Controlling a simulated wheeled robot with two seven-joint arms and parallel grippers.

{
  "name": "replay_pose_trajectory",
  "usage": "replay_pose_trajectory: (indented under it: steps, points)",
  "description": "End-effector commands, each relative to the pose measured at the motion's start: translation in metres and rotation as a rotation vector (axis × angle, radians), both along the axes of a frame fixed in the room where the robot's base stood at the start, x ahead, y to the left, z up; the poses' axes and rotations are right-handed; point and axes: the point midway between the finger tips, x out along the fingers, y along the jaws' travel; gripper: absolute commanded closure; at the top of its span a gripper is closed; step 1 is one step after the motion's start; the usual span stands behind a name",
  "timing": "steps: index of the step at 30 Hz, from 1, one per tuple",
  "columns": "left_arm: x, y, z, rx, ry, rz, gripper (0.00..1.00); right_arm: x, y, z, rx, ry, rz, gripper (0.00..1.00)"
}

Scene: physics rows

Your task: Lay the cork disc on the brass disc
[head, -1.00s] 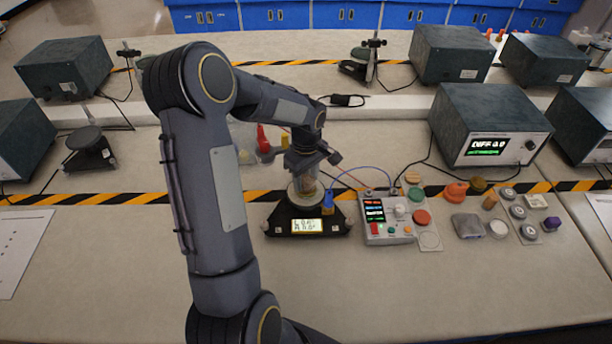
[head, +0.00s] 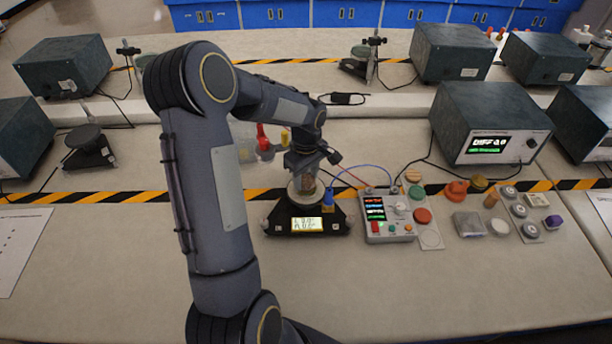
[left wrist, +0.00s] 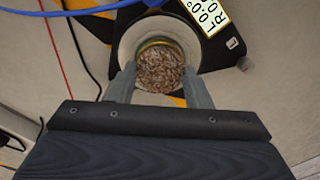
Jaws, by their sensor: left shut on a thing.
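The cork disc (left wrist: 160,70), speckled brown, is between the two fingers of my left gripper (left wrist: 158,84) in the left wrist view. A brass-coloured rim (left wrist: 158,42), apparently the brass disc, shows just past the cork's far edge. Both are over the pale round plate (left wrist: 128,46) of a black instrument. I cannot tell whether cork and brass touch. In the head view my left gripper (head: 307,172) points down over this instrument (head: 290,222), and its fingers partly hide the discs. My right gripper is not in view.
A grey control box (head: 388,230) with cables stands right of the instrument. Several coloured discs and small parts, including a red disc (head: 423,216), lie farther right. A red bottle-shaped item (head: 263,140) stands behind. The front bench is clear.

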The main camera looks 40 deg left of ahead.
Motion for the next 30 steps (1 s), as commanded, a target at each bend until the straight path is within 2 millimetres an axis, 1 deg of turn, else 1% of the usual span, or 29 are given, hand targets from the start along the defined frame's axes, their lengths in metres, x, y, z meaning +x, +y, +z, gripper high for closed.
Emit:
replay_pose_trajectory:
  steps: [8,9,12,15,23,26,30]
  points:
    - [0.0,0.0,-0.004,0.0,0.0,0.0,0.76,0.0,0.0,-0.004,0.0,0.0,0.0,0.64]
    - [0.0,0.0,-0.004,0.0,0.0,0.0,0.54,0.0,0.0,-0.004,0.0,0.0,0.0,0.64]
    - [0.0,0.0,-0.003,0.0,0.0,0.0,0.41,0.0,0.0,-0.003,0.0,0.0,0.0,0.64]
    - [0.0,0.0,-0.003,0.0,0.0,0.0,0.3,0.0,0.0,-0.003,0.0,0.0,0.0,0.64]
    - [0.0,0.0,-0.003,0.0,0.0,0.0,0.3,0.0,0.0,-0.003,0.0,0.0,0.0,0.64]
    - [0.0,0.0,0.0,0.0,-0.001,0.0,0.3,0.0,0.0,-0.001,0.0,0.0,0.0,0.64]
    - [0.0,0.0,0.01,0.001,-0.002,0.0,0.3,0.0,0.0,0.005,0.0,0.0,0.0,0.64]
